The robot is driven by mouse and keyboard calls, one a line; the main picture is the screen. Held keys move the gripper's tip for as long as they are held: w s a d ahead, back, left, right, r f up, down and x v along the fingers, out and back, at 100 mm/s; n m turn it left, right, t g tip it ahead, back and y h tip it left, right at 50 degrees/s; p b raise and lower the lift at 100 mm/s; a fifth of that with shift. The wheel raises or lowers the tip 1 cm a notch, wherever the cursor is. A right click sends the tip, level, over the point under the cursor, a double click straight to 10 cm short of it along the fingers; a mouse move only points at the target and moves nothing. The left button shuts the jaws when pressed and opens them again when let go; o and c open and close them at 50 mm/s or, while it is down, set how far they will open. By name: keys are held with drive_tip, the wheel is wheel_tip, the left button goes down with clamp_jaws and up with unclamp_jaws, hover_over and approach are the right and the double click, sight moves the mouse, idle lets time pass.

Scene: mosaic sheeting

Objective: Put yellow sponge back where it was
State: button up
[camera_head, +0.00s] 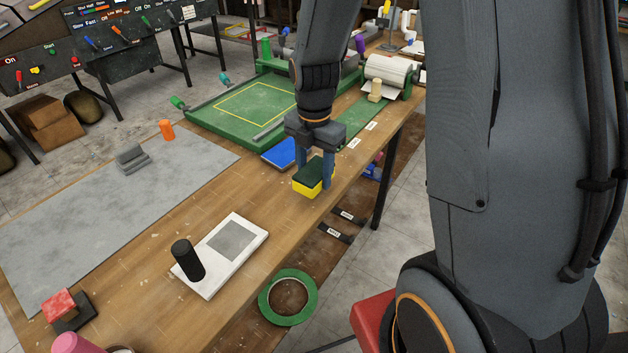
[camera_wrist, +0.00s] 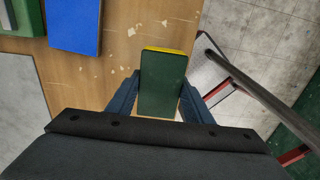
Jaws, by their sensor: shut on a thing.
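The yellow sponge (camera_head: 305,185) has a dark green top and is near the right edge of the wooden table (camera_head: 240,200). My gripper (camera_head: 315,180) points down with its blue fingers on either side of the sponge and is shut on it. In the wrist view the sponge's green face (camera_wrist: 162,85) fills the space between the fingers (camera_wrist: 160,98), with a thin yellow strip at its far edge. I cannot tell whether the sponge touches the table or hangs just above it.
A blue pad (camera_head: 279,153) lies just behind the sponge, beside a green cutting board (camera_head: 240,105). A white board (camera_head: 222,255) with a black cylinder (camera_head: 187,260) is nearer. A grey mat (camera_head: 110,200) covers the left side. Bare wood lies between sponge and white board.

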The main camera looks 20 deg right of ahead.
drive_tip(key=shift+f+p, duration=0.35)
drive_tip(key=shift+f, duration=1.35)
drive_tip(key=shift+f, duration=0.1)
drive_tip(key=o, duration=1.2)
